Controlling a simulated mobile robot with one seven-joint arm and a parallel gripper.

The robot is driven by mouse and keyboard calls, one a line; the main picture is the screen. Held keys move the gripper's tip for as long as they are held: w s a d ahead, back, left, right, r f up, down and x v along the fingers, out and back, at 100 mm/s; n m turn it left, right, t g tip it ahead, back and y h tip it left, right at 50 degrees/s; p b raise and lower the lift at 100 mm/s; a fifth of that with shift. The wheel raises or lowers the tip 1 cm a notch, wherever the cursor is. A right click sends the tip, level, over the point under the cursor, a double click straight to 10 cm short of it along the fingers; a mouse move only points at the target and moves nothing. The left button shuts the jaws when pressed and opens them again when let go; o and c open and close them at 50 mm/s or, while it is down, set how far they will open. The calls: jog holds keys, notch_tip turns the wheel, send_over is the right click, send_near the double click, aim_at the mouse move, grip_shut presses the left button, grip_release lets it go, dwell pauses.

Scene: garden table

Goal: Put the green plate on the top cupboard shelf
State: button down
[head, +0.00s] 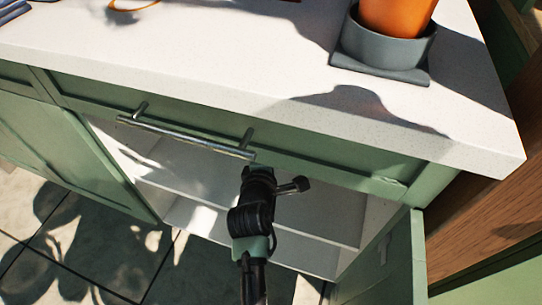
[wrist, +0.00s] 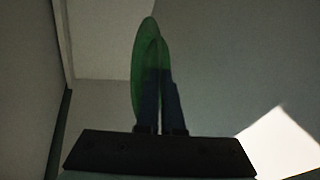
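The green plate (wrist: 145,62) shows in the wrist view, thin and nearly edge-on, standing upright. My gripper (wrist: 160,78) is shut on it, with the dark fingers overlapping its lower part. In the head view my arm reaches into the open cupboard below the drawer; the plate and fingertips are hidden there. A pale cupboard shelf (head: 315,215) shows behind my arm, with a lower floor beneath it. Pale inner walls surround the plate in the wrist view. I cannot tell whether the plate touches a shelf.
A drawer handle (head: 185,138) juts out just above my wrist. An open green door (head: 388,268) stands at the right, and a green door panel (head: 65,150) is at the left. The white countertop (head: 240,60) above carries an orange pot (head: 396,14) in a grey holder (head: 385,48).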

notch_tip(320, 180, down, 7)
jog(key=b, duration=0.4)
jog(key=shift+f, duration=0.15)
jog(key=c, duration=1.3)
grip_release()
jog(key=p+v, duration=0.5)
jog(key=v, duration=0.7)
jog(key=shift+p, duration=0.35)
